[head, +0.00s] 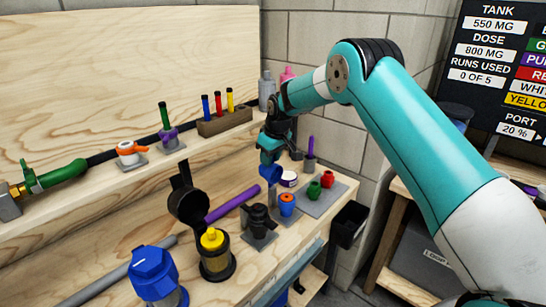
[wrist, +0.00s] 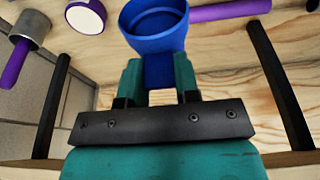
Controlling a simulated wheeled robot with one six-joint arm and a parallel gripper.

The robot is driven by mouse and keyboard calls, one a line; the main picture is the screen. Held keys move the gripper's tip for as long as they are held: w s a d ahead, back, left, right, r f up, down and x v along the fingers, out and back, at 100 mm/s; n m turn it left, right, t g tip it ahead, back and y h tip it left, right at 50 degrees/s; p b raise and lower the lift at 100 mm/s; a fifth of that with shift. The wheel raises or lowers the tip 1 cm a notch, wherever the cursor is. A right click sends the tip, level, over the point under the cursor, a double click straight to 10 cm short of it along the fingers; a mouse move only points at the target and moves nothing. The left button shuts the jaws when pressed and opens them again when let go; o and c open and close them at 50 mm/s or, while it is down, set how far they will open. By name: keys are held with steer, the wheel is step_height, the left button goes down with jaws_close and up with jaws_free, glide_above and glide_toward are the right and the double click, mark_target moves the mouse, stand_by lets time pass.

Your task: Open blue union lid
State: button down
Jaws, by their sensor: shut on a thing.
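A blue faceted lid (head: 152,268) sits closed on a housing at the front left of the bench in the head view. My gripper (head: 268,152) is far from it, over the right part of the bench. In the wrist view my gripper (wrist: 157,75) is shut on a blue cup (wrist: 158,20), a round hollow piece held by its narrow tab. The blue cup also shows under my gripper in the head view (head: 270,173). Its open mouth shows in the wrist view, and I see nothing in it.
A housing with a yellow top (head: 213,240) stands beside the blue lid, its black lid (head: 187,204) raised. A purple bar (head: 232,204) lies behind. A black fitting (head: 260,222), an orange-and-blue piece (head: 287,204) and a white jar (head: 289,179) stand near my gripper.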

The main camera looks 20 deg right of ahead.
steer(key=shift+w+a, duration=0.1)
steer(key=shift+w, duration=0.05)
steer(key=c, duration=0.8)
jaws_free()
steer(key=shift+c, duration=0.2)
steer(key=shift+r, duration=0.15)
steer(key=b+v, duration=0.2)
steer(key=v, duration=1.5)
steer(key=shift+s+b, duration=0.25)
steer(key=shift+b, duration=0.1)
